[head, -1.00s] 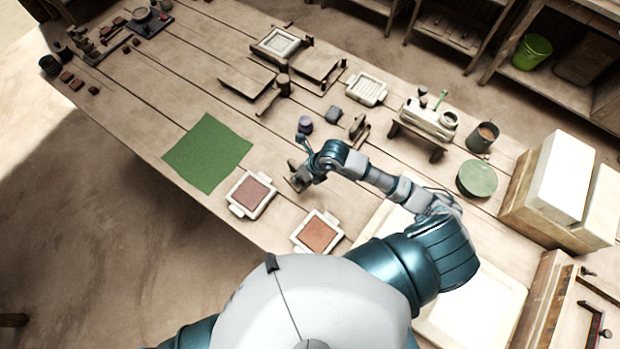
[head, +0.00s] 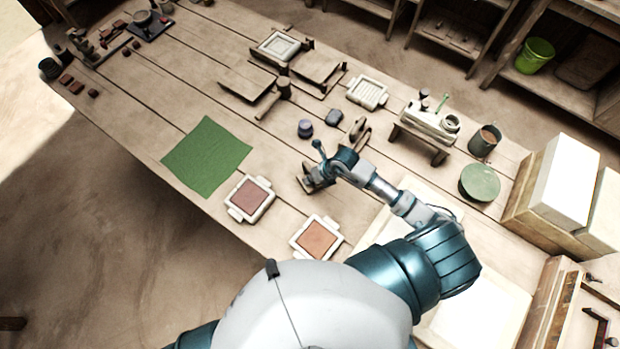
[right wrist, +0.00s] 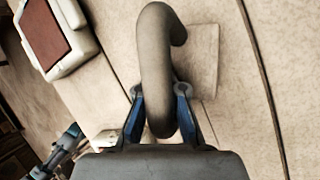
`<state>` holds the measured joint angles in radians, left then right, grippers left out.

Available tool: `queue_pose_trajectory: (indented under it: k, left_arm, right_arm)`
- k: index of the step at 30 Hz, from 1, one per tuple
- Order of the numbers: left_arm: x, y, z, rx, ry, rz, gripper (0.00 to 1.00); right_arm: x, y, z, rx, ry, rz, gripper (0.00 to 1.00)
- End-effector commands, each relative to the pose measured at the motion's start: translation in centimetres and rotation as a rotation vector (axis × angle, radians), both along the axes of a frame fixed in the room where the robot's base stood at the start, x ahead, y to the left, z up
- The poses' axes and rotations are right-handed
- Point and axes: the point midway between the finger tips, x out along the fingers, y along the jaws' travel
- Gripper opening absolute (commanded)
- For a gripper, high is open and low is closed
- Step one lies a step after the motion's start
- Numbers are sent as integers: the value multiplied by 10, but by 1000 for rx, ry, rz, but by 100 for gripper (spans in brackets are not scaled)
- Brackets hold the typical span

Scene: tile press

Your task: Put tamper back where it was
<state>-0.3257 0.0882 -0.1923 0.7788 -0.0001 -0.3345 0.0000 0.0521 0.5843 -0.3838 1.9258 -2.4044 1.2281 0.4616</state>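The tamper has a thick grey curved handle (right wrist: 157,75) over a flat plate. In the head view the tamper (head: 304,185) is at my right gripper (head: 312,177), beyond the two framed tiles. In the right wrist view the two blue fingers of my right gripper (right wrist: 160,105) sit on both sides of the handle, shut on it. The plate is partly hidden, and I cannot tell whether it touches the table. A small blue and grey part at the lower left of the wrist view seems to be my left arm; its fingers are unclear.
A reddish framed tile (head: 250,198) and an orange framed tile (head: 317,238) lie near the front edge. A green mat (head: 206,157) is to the left.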

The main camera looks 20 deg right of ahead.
Motion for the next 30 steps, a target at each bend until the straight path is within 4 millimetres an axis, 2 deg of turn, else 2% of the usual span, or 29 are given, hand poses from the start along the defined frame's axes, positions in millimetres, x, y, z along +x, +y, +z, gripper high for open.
queue_pose_trajectory:
  k: [5, 6, 8, 9, 23, 26, 30]
  left_arm:
    - [5, 0, 1, 0, -7, 0, 40]
    - [5, 0, 1, 0, -6, 0, 40]
    - [4, -1, 1, -1, -5, 1, 40]
    - [3, -2, 1, -2, -4, 1, 40]
    - [1, -7, 0, -9, -1, 2, 40]
    - [0, -7, 1, -8, -2, 2, 40]
    - [-8, -4, 0, -5, 7, 1, 40]
  right_arm:
    - [1, 0, 2, 0, -4, -1, 0]
    - [1, 0, 1, -1, -2, 0, 15]
    - [1, 0, 1, -1, -2, 0, 30]
    - [1, 0, 1, -2, -2, 0, 32]
    - [-1, -1, 3, -2, 0, 0, 32]
    - [-4, -6, 14, -3, -2, -1, 32]
    - [-13, -17, 41, -5, -5, 1, 32]
